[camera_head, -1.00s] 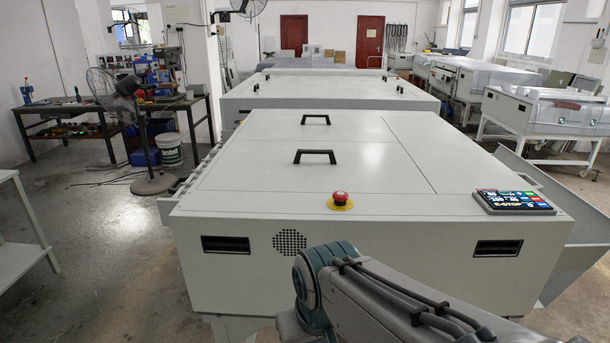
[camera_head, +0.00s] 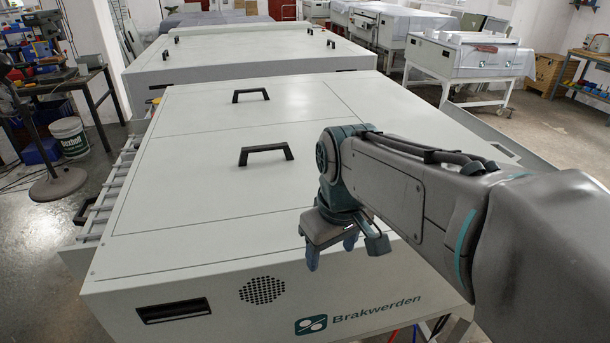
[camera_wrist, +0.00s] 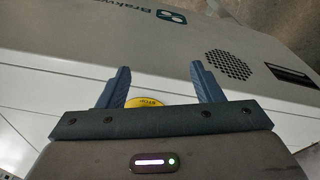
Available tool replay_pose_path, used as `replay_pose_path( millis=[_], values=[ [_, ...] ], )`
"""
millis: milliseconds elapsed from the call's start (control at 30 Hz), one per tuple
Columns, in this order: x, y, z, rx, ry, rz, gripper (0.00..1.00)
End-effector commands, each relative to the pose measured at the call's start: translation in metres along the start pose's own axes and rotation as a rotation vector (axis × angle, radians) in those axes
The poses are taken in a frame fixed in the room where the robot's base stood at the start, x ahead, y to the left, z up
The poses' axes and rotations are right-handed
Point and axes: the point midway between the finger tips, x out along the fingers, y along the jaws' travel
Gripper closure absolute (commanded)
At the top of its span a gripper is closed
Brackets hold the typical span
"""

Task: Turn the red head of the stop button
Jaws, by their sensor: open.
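The stop button shows only as a sliver of its yellow base (camera_wrist: 148,101) with dark lettering, in the wrist view. It lies low between the two fingers, just past the palm edge. Its red head is hidden there, and in the head view the button is hidden behind my arm and gripper. My gripper (camera_wrist: 160,70) is open, with nothing visible held between its blue-grey fingers. In the head view my gripper (camera_head: 331,254) hangs pointing down near the front edge of the pale machine (camera_head: 200,255). I cannot tell whether it touches the button.
Two black lid handles (camera_head: 266,154) (camera_head: 251,95) stand up from the machine top. A round vent grille (camera_head: 262,290) and a recessed slot (camera_head: 174,310) are on its front. My arm covers the right part of the top. The left part of the top is clear.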

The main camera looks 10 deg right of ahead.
Motion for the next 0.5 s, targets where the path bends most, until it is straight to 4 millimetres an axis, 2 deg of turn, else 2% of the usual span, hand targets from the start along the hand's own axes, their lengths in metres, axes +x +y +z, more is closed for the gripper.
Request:
replay_pose_path(
  millis=[33, 200, 333, 500],
  values=[
    [-0.018, 0.006, -0.018, -0.075, -0.001, 0.0, 0.4],
    [-0.068, 0.023, -0.061, -0.381, -0.056, -0.028, 0.4],
    [-0.101, 0.032, -0.087, -0.597, -0.089, -0.055, 0.4],
    [-0.127, 0.037, -0.107, -0.784, -0.116, -0.083, 0.4]
  ],
)
